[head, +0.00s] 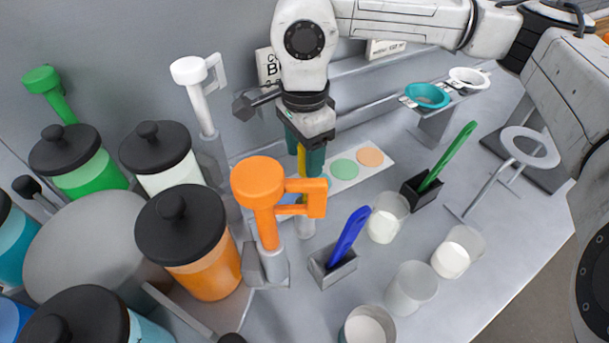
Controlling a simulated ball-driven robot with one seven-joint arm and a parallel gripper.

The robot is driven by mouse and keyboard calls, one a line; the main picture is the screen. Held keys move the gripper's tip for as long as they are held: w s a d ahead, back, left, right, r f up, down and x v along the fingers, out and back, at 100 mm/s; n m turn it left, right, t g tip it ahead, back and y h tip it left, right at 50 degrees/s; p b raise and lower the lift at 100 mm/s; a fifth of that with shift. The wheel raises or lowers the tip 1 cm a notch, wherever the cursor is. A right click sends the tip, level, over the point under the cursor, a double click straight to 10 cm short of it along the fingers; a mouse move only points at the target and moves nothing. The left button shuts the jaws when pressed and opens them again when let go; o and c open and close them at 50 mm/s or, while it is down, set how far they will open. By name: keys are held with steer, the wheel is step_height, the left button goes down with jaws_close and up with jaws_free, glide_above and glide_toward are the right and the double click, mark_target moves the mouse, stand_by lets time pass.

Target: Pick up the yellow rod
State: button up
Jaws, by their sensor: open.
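The yellow rod (301,160) shows as a thin upright strip right at my gripper (309,160), next to the teal fingers. Its top is hidden by the gripper, and its lower part is hidden behind the orange agitator's handle. My gripper points down over the rod and is open. I cannot tell whether the fingers touch the rod.
The orange agitator (264,212) stands upright just in front of the gripper, with its bracket close to the fingers. A white agitator (199,92) stands to the left. Lidded jars (200,275) crowd the left, and cups (388,217) stand at the right.

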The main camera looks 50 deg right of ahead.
steer(key=shift+f, duration=0.7)
steer(key=shift+c, duration=0.4)
jaws_close()
